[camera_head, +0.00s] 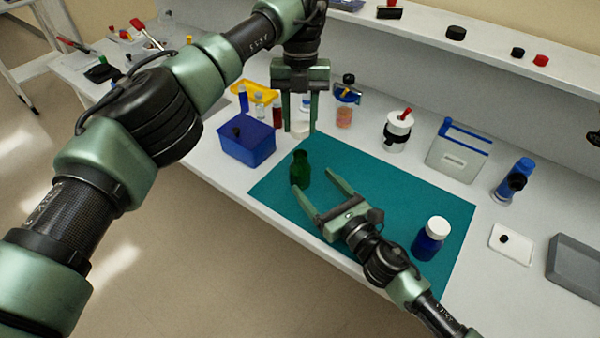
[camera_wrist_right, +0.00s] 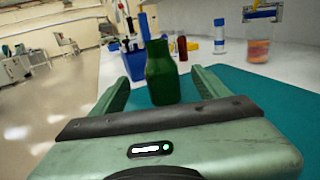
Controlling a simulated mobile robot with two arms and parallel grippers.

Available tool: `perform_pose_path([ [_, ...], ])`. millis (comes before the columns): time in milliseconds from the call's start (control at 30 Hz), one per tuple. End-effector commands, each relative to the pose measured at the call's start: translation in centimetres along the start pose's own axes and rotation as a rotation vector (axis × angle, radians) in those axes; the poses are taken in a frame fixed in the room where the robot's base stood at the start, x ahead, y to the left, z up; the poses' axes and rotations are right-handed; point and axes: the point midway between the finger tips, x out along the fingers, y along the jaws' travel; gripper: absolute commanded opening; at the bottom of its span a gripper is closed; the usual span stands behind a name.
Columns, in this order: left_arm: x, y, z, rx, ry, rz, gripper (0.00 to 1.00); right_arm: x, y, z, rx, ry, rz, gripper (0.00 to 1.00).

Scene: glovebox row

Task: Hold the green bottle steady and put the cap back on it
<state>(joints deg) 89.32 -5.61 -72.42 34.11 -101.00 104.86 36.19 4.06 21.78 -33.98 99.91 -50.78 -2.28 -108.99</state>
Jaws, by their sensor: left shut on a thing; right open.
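The green bottle (camera_head: 301,171) stands upright and uncapped on the teal mat (camera_head: 398,194), near its left corner. It also shows in the right wrist view (camera_wrist_right: 162,77). My right gripper (camera_head: 312,181) is open low over the mat, its fingertips on either side of the bottle, with gaps visible in the wrist view. My left gripper (camera_head: 300,130) points down above and behind the bottle. It is shut on a small white thing, apparently the cap (camera_head: 300,127), partly hidden by the fingers and clear of the bottle.
A blue bin (camera_head: 247,146) stands left of the mat. A blue bottle with a white lid (camera_head: 431,240) stands on the mat's right part. Several tubes and a jar with orange contents (camera_head: 344,114) stand behind. The mat's middle right is clear.

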Motion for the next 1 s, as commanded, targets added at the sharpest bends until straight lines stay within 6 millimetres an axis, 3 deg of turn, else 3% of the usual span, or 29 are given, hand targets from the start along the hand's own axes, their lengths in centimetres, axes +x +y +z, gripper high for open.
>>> perform_pose_path([
  [67, 0.0, 0.0, 0.0, 0.0, 0.0, 0.0, 0.01, -0.1, 0.1, -1.5, 0.009, 0.004, -0.004, 0.76],
  [500, 0.0, 0.0, 0.0, 0.0, 0.0, 0.0, 0.01, 6.4, 0.0, -1.3, 0.001, 0.0, -0.001, 0.76],
  [967, 0.0, 0.0, 0.0, 0.0, 0.0, 0.0, 0.01, 7.5, 0.0, -1.3, 0.001, 0.001, 0.0, 0.76],
  [1000, 0.0, 0.0, 0.0, 0.0, 0.0, 0.0, 0.01, 7.5, 0.0, -1.3, 0.001, 0.001, 0.0, 0.67],
])
